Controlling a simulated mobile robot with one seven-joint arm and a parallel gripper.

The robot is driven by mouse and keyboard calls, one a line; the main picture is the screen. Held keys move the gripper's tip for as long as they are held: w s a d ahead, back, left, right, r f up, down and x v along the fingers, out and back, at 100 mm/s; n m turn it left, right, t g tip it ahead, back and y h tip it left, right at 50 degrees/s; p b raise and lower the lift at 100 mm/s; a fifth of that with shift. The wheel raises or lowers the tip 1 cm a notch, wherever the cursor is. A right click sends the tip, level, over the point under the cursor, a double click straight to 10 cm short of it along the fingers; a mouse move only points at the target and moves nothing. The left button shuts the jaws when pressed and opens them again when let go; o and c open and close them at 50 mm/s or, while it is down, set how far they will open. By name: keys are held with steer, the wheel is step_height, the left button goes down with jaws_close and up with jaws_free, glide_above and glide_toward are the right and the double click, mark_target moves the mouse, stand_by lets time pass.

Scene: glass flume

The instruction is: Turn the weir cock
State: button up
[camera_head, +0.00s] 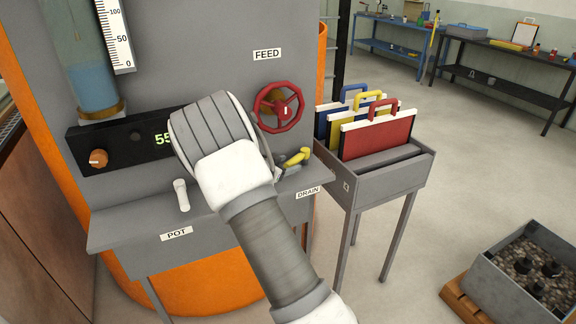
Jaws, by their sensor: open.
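My arm reaches up from the bottom middle to a grey bench panel. My gripper (213,130) is at its end, in front of the middle of the panel, with its fingertips hidden behind it. No label naming a weir cock shows. A white lever cock (181,195) stands on the shelf above the POT label (177,234), left of my gripper. A yellow lever cock (297,158) is right of my gripper, near the DRAIN label (308,192). The shelf between these two is covered by my arm, so any cock there is hidden.
A red FEED handwheel (287,112) is close right of my gripper. A display (158,139) with an orange knob (98,158) is left, partly covered. A grey stand (372,188) with coloured panels is right. A stone-filled box (515,275) is on the floor.

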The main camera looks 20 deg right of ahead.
steer(key=shift+w+d+f, duration=0.1)
steer(key=shift+d, duration=0.1)
jaws_close()
steer(key=shift+a, duration=0.1)
stand_by(1.3)
